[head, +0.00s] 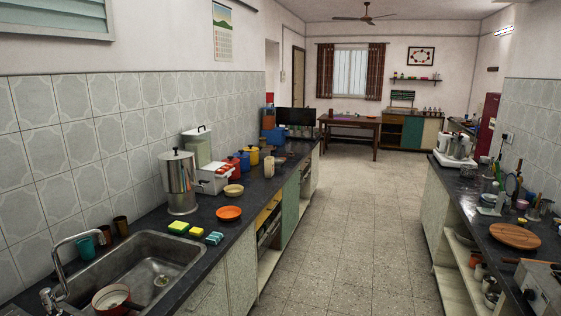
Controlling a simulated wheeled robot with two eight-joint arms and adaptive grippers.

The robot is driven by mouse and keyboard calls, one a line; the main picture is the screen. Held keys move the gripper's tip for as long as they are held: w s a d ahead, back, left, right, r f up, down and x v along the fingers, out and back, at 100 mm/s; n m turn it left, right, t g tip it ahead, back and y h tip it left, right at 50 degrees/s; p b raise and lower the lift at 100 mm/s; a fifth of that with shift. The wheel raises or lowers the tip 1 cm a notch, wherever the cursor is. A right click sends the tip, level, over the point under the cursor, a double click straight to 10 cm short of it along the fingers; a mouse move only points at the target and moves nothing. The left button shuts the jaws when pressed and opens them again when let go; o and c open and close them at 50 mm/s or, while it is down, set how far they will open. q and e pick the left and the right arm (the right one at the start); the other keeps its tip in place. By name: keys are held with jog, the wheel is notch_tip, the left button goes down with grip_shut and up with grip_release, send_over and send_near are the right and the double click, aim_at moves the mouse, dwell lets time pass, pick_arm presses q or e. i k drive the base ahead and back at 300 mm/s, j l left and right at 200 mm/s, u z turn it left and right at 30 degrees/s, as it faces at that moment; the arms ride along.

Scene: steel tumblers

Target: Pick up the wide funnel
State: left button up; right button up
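I cannot make out a wide funnel for certain in the head view. A shallow orange dish-like piece (229,213) lies on the left counter (205,218), and a yellow bowl (233,191) stands just behind it. Many items on the right counter are too small and crowded to tell apart. Neither of my grippers is in view.
A tall steel container (180,187), a white box (214,181) and sponges (179,227) stand on the left counter. A pan (111,298) sits in the sink (165,252). A round wooden board (515,236) lies on the right counter. The tiled floor (345,235) between is clear.

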aim_at(278, 163)
jog(key=i+l+z, duration=0.3)
jog(key=i, duration=1)
jog(key=i+z, duration=0.3)
jog(key=i, duration=0.95)
jog(key=i+u, duration=0.1)
jog(key=i, duration=1.05)
jog(key=i+l, duration=0.2)
jog(key=i, duration=1)
jog(key=i+u, duration=0.7)
jog(key=i+l+u, duration=0.35)
jog(key=i+j, duration=0.1)
jog(key=i, duration=0.05)
